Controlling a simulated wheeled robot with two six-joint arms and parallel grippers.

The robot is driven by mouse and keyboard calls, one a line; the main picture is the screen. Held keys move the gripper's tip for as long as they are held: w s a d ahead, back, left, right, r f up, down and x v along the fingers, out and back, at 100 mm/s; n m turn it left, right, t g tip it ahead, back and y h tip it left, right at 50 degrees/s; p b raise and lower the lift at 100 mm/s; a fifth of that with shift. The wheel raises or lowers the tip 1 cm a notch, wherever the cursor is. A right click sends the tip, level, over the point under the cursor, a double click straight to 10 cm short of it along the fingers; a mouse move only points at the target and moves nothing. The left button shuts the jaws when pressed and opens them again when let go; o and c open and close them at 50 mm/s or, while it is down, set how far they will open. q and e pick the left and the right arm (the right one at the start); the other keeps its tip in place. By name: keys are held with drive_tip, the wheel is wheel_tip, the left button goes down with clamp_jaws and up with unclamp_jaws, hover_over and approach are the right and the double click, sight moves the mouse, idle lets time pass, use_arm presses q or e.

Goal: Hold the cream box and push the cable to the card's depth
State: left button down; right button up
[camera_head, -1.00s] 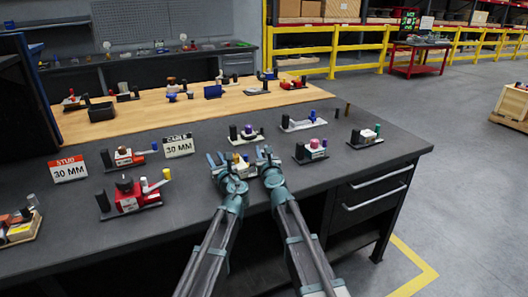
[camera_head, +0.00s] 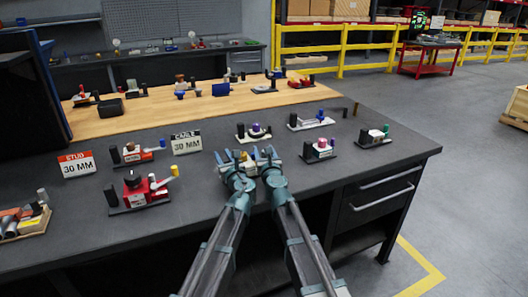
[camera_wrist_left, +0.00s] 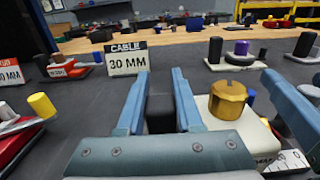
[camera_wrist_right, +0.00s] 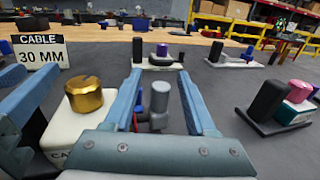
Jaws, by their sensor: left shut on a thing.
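The cream box (camera_wrist_right: 62,140) with a gold knob (camera_wrist_left: 228,98) and a CABLE label stands on the dark bench, between my two grippers. My left gripper (camera_head: 233,154) is shut on the upright black block (camera_wrist_left: 160,108) at the left of the cream box. My right gripper (camera_head: 264,154) is at the right of the box, with its fingers apart around the grey cylinder end of the cable (camera_wrist_right: 158,105). Gaps show on both sides of the cylinder. The card (camera_head: 187,142) reads CABLE 30 MM.
A STUD 30 MM card (camera_head: 77,164) and a red unit (camera_head: 138,190) stand to the left. A unit with a purple knob (camera_wrist_left: 241,50) stands behind, and one with a pink knob (camera_head: 321,147) stands to the right. The bench front is clear.

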drive_tip(key=s, duration=0.8)
drive_tip(key=s+d, duration=0.1)
drive_tip(key=s, duration=0.3)
use_arm(q)
drive_tip(key=shift+c, duration=2.4)
unclamp_jaws()
drive_tip(key=shift+s, duration=0.1)
